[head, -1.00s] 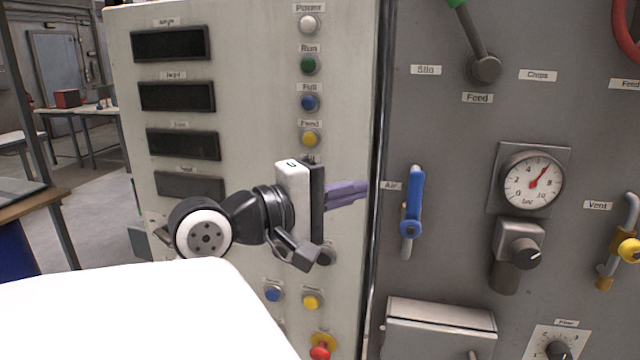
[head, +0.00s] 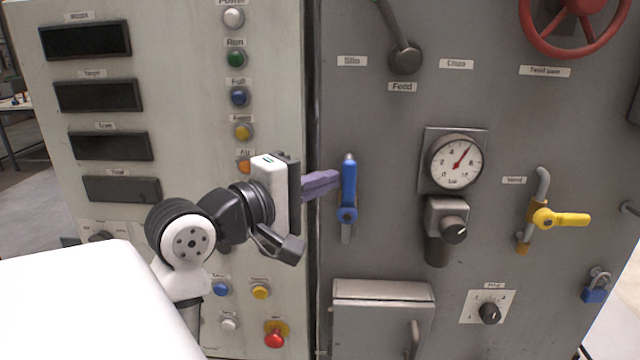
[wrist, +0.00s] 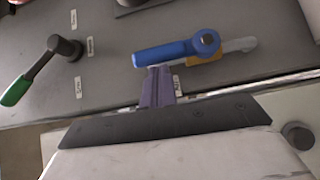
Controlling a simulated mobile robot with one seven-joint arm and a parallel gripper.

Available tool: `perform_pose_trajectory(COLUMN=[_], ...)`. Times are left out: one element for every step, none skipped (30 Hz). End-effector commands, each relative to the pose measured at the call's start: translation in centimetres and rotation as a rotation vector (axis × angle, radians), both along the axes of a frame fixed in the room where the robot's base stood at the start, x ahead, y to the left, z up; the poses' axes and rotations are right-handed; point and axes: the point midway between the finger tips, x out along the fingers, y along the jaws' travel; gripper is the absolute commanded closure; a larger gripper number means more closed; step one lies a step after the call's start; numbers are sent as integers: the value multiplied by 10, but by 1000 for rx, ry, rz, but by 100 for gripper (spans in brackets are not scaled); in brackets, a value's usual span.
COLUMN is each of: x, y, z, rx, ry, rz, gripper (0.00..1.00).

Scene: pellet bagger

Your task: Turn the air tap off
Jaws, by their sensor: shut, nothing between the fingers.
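The air tap (head: 348,188) has a blue lever that points straight up along its pipe on the grey panel. In the wrist view the blue lever (wrist: 165,53) lies across the picture, with its pivot at the right end. My gripper (head: 336,180) is shut and empty, its purple fingers pointing right at the lever's left side. In the wrist view the fingertips (wrist: 158,70) are at the lever's edge, near its free end; I cannot tell whether they touch. The fingers cover part of the Air label.
A pressure gauge (head: 455,162) and regulator knob (head: 453,230) are to the right of the tap. Further right is a yellow-handled vent tap (head: 560,219). A grey box (head: 383,290) juts out below. A button panel (head: 200,120) stands left, behind my arm.

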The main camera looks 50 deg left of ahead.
Motion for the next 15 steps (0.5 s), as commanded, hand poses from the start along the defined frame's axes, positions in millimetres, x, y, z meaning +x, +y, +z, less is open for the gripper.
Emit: perform_pose_trajectory(x=[1, 1, 1, 1, 1, 2, 2, 2, 3, 3, 3, 4, 4, 5, 6], y=[-1, -1, -1, -1, -1, -2, -2, -2, -3, -3, -3, -4, -5, -5, -6], z=[-1, 0, 0, 0, 0, 0, 1, 1, 1, 1, 1, 2, 2, 2, 2], rx=[11, 16, 19, 21, 23, 27, 30, 34, 39, 44, 50, 59, 67, 76, 89], ry=[9, 14, 18, 21, 23, 28, 31, 34, 39, 44, 49, 57, 65, 73, 87], rz=[0, 0, 0, 0, 0, 0, 0, 0, 0, -1, -1, -1, -1, -1, -1], gripper=[100, 100, 100, 100, 100, 100, 100, 100, 100, 100, 100, 100, 100, 100, 100])
